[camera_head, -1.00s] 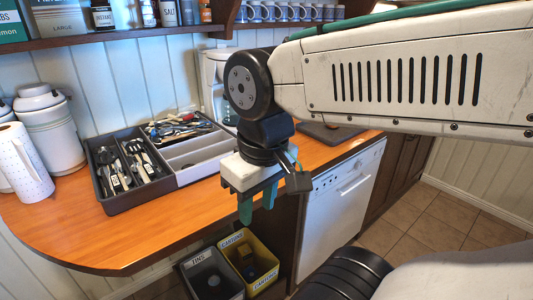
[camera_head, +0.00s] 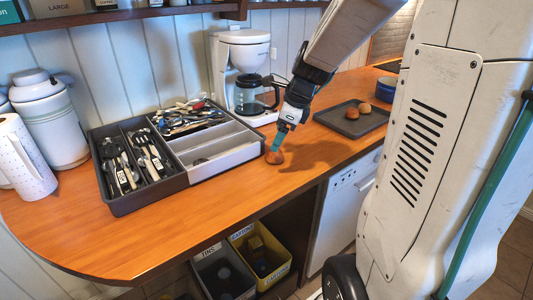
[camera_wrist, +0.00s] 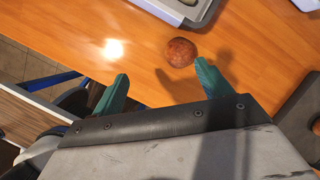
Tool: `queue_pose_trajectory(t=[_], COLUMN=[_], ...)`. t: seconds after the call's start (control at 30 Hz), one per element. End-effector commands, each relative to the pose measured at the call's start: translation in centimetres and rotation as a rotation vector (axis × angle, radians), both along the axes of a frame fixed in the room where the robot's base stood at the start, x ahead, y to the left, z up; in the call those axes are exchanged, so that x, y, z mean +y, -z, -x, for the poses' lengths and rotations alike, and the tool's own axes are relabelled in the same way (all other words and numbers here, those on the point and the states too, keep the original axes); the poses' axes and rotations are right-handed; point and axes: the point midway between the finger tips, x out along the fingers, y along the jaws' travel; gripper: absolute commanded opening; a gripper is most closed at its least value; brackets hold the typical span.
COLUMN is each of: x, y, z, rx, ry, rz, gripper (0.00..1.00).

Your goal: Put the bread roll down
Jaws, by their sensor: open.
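A brown bread roll (camera_head: 273,158) rests on the wooden counter, just right of the utensil tray's corner. It also shows in the wrist view (camera_wrist: 180,52), beyond my fingertips and nearer the right finger. My gripper (camera_head: 280,144) reaches down over the roll in the head view, its teal fingers close to the top of it. In the wrist view my gripper's fingers (camera_wrist: 162,72) are spread apart with nothing held between them. Whether a fingertip touches the roll I cannot tell.
The utensil tray (camera_head: 150,198) holds cutlery to the left. A coffee maker (camera_head: 240,52) stands behind. A dark tray (camera_head: 338,127) with two more rolls lies to the right. Bins (camera_head: 225,280) stand below the counter. The front left of the counter is clear.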

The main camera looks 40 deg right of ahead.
Motion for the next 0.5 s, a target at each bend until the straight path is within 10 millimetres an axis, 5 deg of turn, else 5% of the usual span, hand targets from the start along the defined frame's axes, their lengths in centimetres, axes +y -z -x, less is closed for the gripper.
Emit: queue_pose_trajectory(t=[0.2, 0.5], x=[-3.7, -3.1], y=[2.2, 5.3], z=[-1.7, -2.8], rx=[0.021, 0.024], ry=[0.291, 0.307], rz=[-0.089, -0.095], gripper=[0.77, 0.77])
